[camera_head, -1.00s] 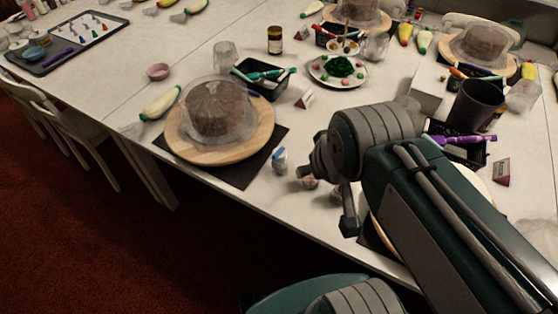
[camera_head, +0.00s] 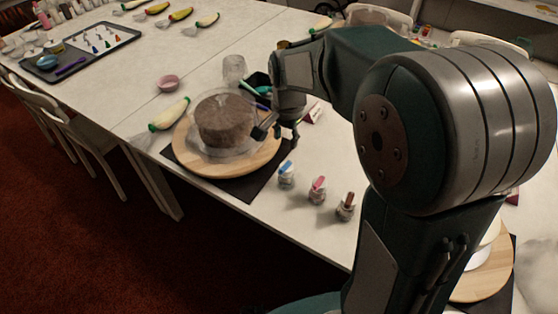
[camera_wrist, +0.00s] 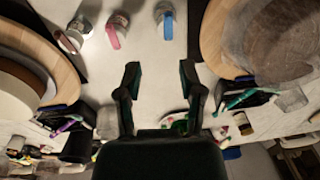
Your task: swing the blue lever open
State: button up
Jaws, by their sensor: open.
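The blue lever (camera_head: 287,166) sits on top of a small clear jar (camera_head: 286,180) near the table's front edge. In the wrist view the blue lever (camera_wrist: 168,27) shows at the top, pointing down the picture toward my gripper. My gripper (camera_head: 278,138) is above the table, between the cake stand and the jars, with its fingers pointing downward. In the wrist view the two fingers (camera_wrist: 160,68) are apart with nothing between them. The blue lever is beyond the fingertips, and no contact shows.
Similar jars with a pink lever (camera_head: 318,183) and a brown lever (camera_head: 349,199) stand beside it. A covered cake (camera_head: 226,121) on a round wooden board (camera_head: 190,155) is close left of my gripper. A small sign (camera_head: 314,113) stands behind. Another board (camera_head: 490,277) is at right.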

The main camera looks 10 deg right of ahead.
jog(key=m+g, duration=0.1)
jog(key=m, duration=0.1)
send_near(281, 169)
notch_tip(281, 169, down, 9)
dwell(0.3)
grip_shut()
